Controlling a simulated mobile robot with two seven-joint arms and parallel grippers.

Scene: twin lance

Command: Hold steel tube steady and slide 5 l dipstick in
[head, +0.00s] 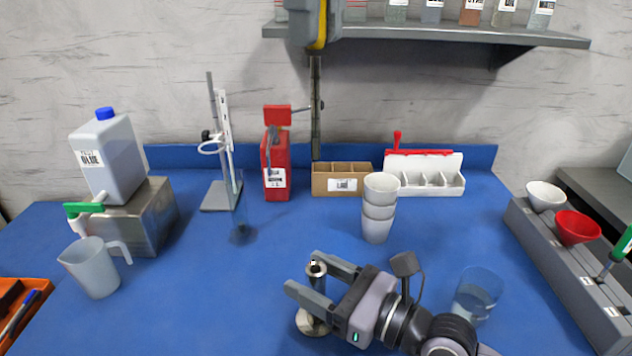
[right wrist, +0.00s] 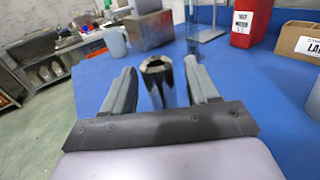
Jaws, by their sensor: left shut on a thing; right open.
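The steel tube (head: 316,268) stands upright on the blue table on a round base, its open top facing up. It also shows in the right wrist view (right wrist: 157,70), between the two fingers. My right gripper (head: 302,272) is open, with its fingers on either side of the tube; I cannot tell whether either finger touches it. My left gripper (head: 316,38) is at the top of the head view, shut on the dipstick (head: 316,110).
Stacked white cups (head: 377,215) and a clear beaker (head: 476,294) stand near my right arm. A cardboard box (head: 325,188), a red container (head: 276,172) and a lab stand (head: 219,196) are at the back. A jug (head: 92,272) stands left. A shelf (head: 430,34) overhangs the back.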

